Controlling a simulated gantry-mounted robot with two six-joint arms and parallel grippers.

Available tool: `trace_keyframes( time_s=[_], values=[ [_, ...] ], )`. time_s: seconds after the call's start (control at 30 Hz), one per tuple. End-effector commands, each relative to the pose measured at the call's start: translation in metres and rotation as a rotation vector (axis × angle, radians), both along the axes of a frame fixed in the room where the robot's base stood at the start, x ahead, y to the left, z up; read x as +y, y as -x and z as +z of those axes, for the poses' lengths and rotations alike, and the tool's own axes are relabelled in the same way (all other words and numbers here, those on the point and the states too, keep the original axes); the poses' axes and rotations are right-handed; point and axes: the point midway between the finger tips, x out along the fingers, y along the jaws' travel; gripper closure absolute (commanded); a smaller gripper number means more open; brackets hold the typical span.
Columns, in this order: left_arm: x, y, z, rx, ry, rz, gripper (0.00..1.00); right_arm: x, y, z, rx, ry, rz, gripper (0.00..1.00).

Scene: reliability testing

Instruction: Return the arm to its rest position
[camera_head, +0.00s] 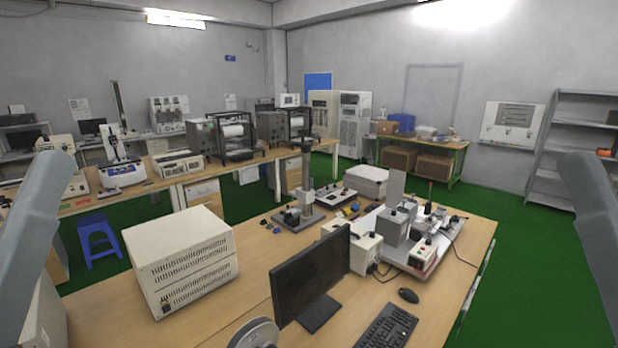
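My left arm shows as a grey link at the left edge of the head view. My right arm shows as a grey link at the right edge. Both links run out of the picture, and neither gripper is in view. Neither arm visibly touches anything on the table.
The wooden table (254,294) in front bears a beige vented box (185,258), a black monitor (310,276), a keyboard (387,326), a mouse (408,295) and test equipment (397,228). A blue stool (97,240) stands at left. Green floor is clear at right.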

Motion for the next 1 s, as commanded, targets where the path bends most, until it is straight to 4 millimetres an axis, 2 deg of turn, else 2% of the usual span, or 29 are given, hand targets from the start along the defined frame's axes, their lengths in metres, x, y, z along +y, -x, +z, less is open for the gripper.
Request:
trace_keyframes(
  time_s=[0.03, 0.2, 0.33, 0.4, 0.5, 1.0],
  values=[
    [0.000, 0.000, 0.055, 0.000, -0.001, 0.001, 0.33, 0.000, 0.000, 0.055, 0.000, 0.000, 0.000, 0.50],
    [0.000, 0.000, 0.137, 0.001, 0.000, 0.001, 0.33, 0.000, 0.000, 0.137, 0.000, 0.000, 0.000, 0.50],
    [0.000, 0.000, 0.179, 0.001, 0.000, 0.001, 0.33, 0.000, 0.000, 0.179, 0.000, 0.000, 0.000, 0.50],
    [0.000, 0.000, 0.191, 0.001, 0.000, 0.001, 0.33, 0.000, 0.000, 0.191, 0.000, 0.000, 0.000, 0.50],
    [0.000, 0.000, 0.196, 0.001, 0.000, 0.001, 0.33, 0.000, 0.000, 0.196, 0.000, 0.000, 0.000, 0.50],
    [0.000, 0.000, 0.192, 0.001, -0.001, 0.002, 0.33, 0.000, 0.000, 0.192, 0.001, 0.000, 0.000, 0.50]
  ],
)
